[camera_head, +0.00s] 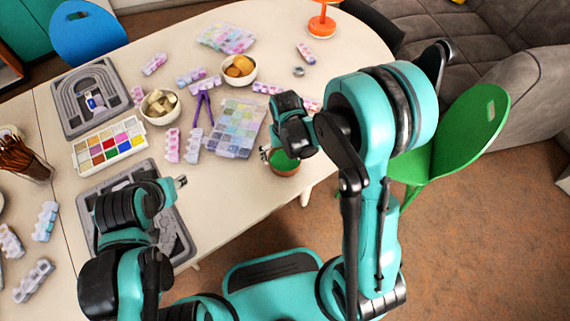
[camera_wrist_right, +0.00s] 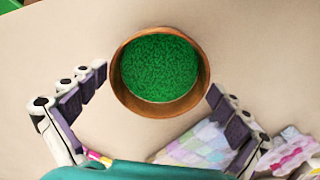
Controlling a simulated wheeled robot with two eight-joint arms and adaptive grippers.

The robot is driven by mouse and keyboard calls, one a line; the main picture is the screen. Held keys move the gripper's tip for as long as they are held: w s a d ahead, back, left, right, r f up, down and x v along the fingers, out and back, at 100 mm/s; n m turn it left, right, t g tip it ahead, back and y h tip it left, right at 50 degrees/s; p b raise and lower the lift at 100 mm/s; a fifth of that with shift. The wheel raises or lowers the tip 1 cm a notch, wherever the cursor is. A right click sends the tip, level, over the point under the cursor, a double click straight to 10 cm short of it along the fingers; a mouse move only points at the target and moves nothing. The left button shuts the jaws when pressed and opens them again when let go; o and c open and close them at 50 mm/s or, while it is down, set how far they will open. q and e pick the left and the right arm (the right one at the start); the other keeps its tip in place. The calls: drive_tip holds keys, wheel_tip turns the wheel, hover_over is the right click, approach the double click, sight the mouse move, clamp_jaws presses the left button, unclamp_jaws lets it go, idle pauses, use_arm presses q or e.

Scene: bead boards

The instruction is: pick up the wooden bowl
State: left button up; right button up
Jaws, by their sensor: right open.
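The wooden bowl (camera_wrist_right: 119,88) is round and brown, filled with green beads (camera_wrist_right: 160,68). In the head view the bowl (camera_head: 284,172) stands near the table's front edge, partly hidden by my right gripper. My right gripper (camera_wrist_right: 157,103) is open, with one finger on each side of the bowl in the wrist view. I cannot tell whether the fingers touch it. My left gripper (camera_head: 180,182) is over the dark grey board at the table's front; its jaw state is too small to tell.
A clear bead case (camera_head: 238,128) lies left of the bowl. Two white bowls (camera_head: 160,107) with pieces stand farther back. A paint-coloured tray (camera_head: 109,143) and grey boards (camera_head: 88,97) lie left. A green chair (camera_head: 463,128) stands right.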

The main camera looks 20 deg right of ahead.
drive_tip(key=shift+f, duration=0.55)
drive_tip(key=shift+r, duration=0.1)
drive_tip(key=c, duration=0.9)
